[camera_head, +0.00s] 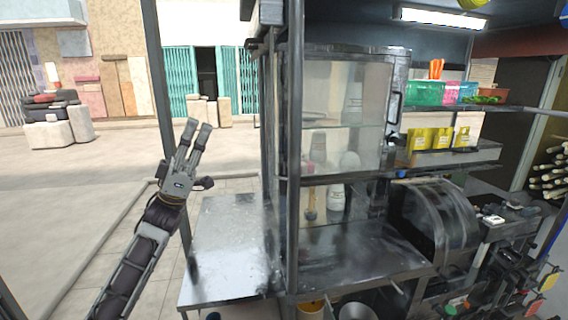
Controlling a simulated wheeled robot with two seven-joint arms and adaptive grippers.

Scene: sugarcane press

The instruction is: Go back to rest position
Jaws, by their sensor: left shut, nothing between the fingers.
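My left gripper (199,130) is raised at the left of the head view, with its arm coming up from the bottom left. Its two fingers point upward and are shut with nothing held between them. It hangs in free air, left of the dark upright post and above the left end of the metal counter (225,240). It appears apart from both. My right gripper is not in view.
A glass-fronted cabinet (345,95) stands on the counter at the centre. A dark curved machine cover (440,215) is right of it. Shelves with yellow packets (440,138) and coloured baskets (425,93) hang at the right. Open pavement lies at the left.

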